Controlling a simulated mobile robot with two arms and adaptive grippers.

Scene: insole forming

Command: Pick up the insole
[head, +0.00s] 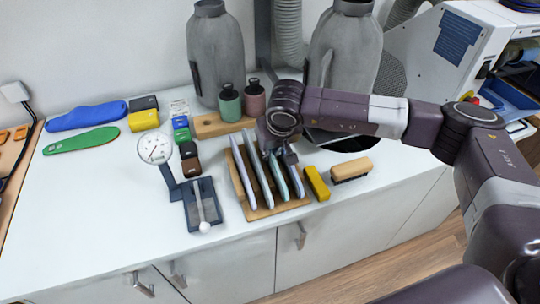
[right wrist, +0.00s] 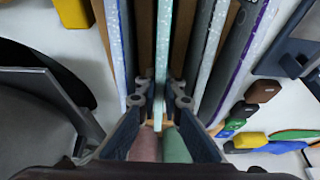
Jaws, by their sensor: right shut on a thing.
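Several thin insoles stand on edge in a wooden slotted rack (head: 262,213) on the white bench. My right gripper (head: 284,156) reaches down over the rack from behind. In the right wrist view its two fingers (right wrist: 160,100) are shut on a speckled mint insole (right wrist: 163,45), which stands between wooden dividers. The same mint insole (head: 278,178) is third from the left in the head view. Other insoles stand on both sides, one pale (right wrist: 115,45) and one light blue (right wrist: 209,45). My left gripper is not in view.
A dial gauge (head: 155,149) on a dark stand is left of the rack. A yellow block (head: 316,183) and a wooden brush (head: 351,170) are right of it. Green (head: 229,103) and pink (head: 254,98) bottles stand behind. Blue (head: 87,116) and green (head: 82,140) insoles lie far left.

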